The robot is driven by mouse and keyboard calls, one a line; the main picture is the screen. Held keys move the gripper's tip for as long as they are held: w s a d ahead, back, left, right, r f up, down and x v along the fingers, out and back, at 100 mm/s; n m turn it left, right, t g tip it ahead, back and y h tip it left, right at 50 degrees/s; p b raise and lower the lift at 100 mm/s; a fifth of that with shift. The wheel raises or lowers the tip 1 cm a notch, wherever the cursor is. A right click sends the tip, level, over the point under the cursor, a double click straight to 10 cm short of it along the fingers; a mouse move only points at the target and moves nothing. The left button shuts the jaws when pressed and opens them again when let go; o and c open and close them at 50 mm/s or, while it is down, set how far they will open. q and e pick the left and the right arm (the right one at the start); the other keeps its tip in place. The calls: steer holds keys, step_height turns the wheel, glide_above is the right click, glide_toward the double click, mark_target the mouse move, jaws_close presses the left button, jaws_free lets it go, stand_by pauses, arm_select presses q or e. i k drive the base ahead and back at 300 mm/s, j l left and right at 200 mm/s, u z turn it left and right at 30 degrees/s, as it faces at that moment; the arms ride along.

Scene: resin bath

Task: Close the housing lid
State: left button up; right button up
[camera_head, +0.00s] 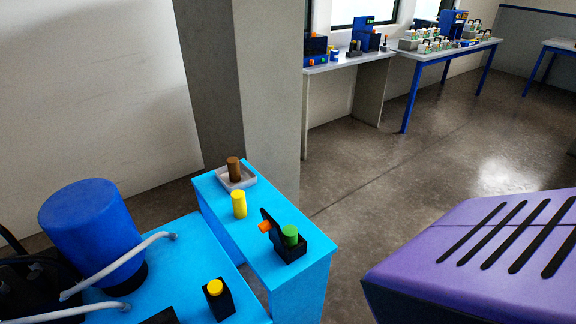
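A small black housing (291,251) stands near the front right end of the light blue bench. Its black lid (268,219) stands open, tilted up at the left side of the housing. A green cylinder (290,235) sits upright in the housing. An orange piece (265,227) sticks out to the left at the lid; I cannot tell how it is attached. Neither of my grippers is in view.
A yellow cylinder (239,204) and a grey tray (244,182) holding a brown cylinder (234,168) stand farther back. A yellow-topped black block (220,301), a blue tank (92,229) and pale pipes are left. A purple slotted body (470,245) fills the lower right.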

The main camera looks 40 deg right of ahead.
mark_target(269, 224)
steer(key=z, duration=1.15)
